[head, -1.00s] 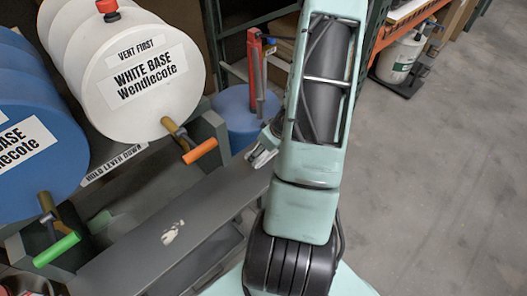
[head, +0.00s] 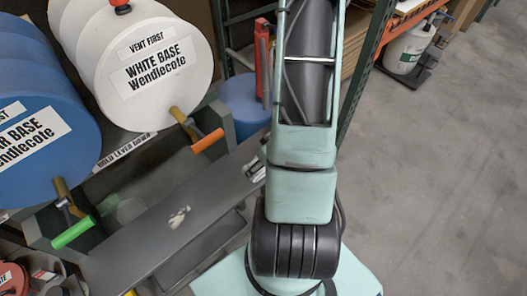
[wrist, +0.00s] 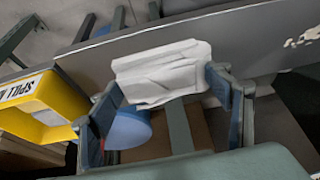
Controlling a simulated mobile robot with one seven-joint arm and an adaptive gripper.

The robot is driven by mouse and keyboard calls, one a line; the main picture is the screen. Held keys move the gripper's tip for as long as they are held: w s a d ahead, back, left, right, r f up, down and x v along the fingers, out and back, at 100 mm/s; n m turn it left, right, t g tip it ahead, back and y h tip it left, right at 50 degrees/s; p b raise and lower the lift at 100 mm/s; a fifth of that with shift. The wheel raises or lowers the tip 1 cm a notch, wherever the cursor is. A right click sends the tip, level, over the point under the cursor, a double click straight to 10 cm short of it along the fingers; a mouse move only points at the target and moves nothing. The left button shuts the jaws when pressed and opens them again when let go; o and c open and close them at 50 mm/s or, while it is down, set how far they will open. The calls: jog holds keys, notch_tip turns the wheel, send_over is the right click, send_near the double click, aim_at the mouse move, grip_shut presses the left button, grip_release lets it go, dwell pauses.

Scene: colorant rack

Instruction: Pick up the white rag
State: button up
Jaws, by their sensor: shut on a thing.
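The white rag (wrist: 150,78) shows in the wrist view as a folded, creased cloth lying across the space between the fingers of my gripper (wrist: 164,82). The blue-padded fingers stand at its left and right sides, and my gripper is shut on it. The rag is in front of the long grey shelf (wrist: 250,42); I cannot tell whether it still touches that surface. In the head view, only a small part of my gripper (head: 256,170) shows beside the arm, above the shelf's far end. The rag is hidden there.
White drums (head: 188,85) and blue drums (head: 50,150) lie left of the arm, with an orange-handled tap (head: 207,141) and a green-handled tap (head: 73,232). A pale splash (head: 179,217) marks the shelf. A yellow box (wrist: 55,110) stands left in the wrist view. Right floor is open.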

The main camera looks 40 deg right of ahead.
jog(key=shift+s+a+r+p, duration=0.15)
jog(key=shift+s+r+p, duration=0.3)
jog(key=shift+p, duration=0.25)
jog(key=s+a+p, duration=0.1)
jog(key=p, duration=0.3)
jog(key=shift+s+a+f, duration=0.1)
jog(key=shift+s+a, duration=0.25)
jog(key=shift+a, duration=0.05)
jog(key=s+a+p, duration=0.2)
jog(key=p, duration=0.1)
jog(key=s+a+p, duration=0.1)
jog(key=a, duration=0.1)
jog(key=shift+s+f+p, duration=0.35)
jog(key=shift+s+p, duration=0.05)
jog(key=o, duration=0.4)
jog(key=c, duration=0.4)
